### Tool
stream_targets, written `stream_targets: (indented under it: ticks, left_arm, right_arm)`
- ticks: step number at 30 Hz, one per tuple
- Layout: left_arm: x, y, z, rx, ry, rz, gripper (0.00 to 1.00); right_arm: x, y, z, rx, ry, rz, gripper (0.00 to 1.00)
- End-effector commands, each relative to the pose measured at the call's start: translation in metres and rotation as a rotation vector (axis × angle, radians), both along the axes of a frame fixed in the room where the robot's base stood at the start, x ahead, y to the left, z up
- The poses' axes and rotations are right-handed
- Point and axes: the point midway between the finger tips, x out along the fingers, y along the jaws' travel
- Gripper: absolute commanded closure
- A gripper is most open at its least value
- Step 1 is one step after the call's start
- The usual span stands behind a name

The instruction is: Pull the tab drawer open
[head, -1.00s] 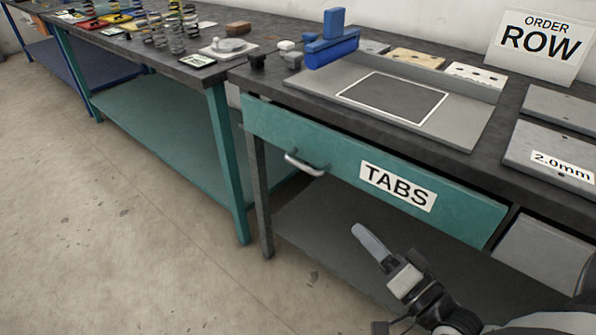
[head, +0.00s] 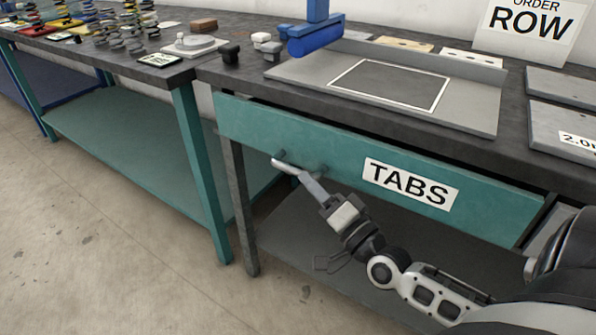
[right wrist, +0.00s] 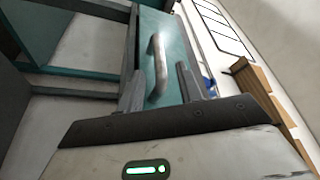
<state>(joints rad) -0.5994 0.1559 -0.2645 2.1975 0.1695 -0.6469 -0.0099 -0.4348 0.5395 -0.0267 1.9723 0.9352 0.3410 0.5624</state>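In the right wrist view the handle (right wrist: 158,66) shows between and beyond the two spread fingers of my right gripper (right wrist: 160,92), which is open and empty. Whether the fingers touch the handle cannot be told. My left gripper is not in view.
A grey plate with a dark square (head: 390,85) and a blue tool (head: 318,42) stand on the bench top (head: 225,75). A lower shelf (head: 290,235) lies under the drawer. Another teal-legged bench (head: 195,150) stands at left. The floor (head: 90,240) in front is clear.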

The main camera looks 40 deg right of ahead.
Motion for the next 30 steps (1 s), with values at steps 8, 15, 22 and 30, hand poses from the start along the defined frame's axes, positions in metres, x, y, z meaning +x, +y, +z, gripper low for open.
stream_targets:
  ticks: [8,15,22,30]
  left_arm:
    - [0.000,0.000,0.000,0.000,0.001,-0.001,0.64]
    - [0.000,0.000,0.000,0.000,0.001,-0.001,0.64]
    - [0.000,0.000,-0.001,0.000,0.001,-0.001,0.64]
    - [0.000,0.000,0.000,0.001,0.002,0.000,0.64]
  right_arm:
    - [0.041,0.003,0.009,-0.001,-0.001,-0.001,0.64]
    - [0.049,0.004,0.010,-0.001,0.001,-0.001,0.64]
    - [0.049,0.004,0.010,-0.001,0.001,-0.001,0.78]
    - [0.049,0.004,0.010,-0.002,0.001,-0.001,1.00]
